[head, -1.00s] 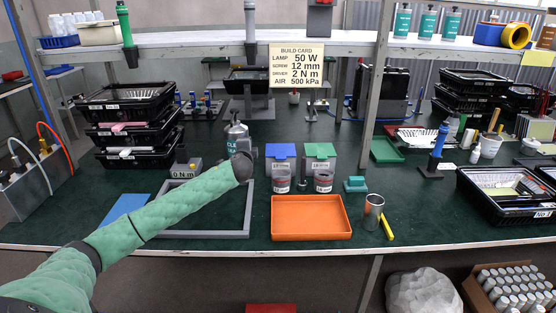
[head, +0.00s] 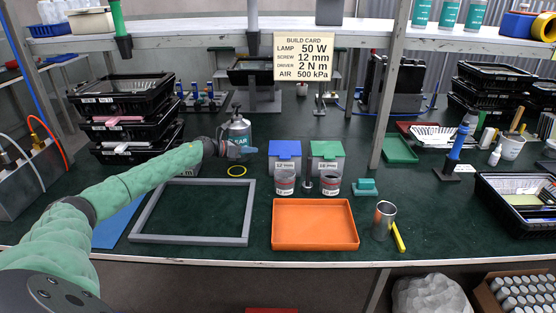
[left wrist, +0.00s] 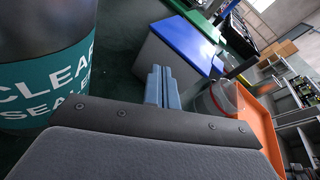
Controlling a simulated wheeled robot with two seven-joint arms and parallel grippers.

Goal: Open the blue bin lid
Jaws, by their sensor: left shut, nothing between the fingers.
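The blue bin lid (head: 285,149) lies closed on a small grey bin (head: 284,166), left of a bin with a green lid (head: 325,149). My left gripper (head: 252,150) is shut and empty, just left of the blue-lidded bin and in front of the clear sealer bottle (head: 236,128). In the left wrist view its closed fingers (left wrist: 163,82) point towards the blue lid (left wrist: 184,44) and the bin's grey side (left wrist: 155,60). A gap seems to remain between fingertips and bin. The sealer bottle (left wrist: 45,65) stands close at the left there. My right gripper is not in view.
Two labelled cups (head: 284,186) (head: 331,185) stand in front of the bins, with an orange tray (head: 315,224) nearer. A grey frame (head: 190,239) lies at left. A post (head: 388,110) and black trays (head: 125,118) flank the area.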

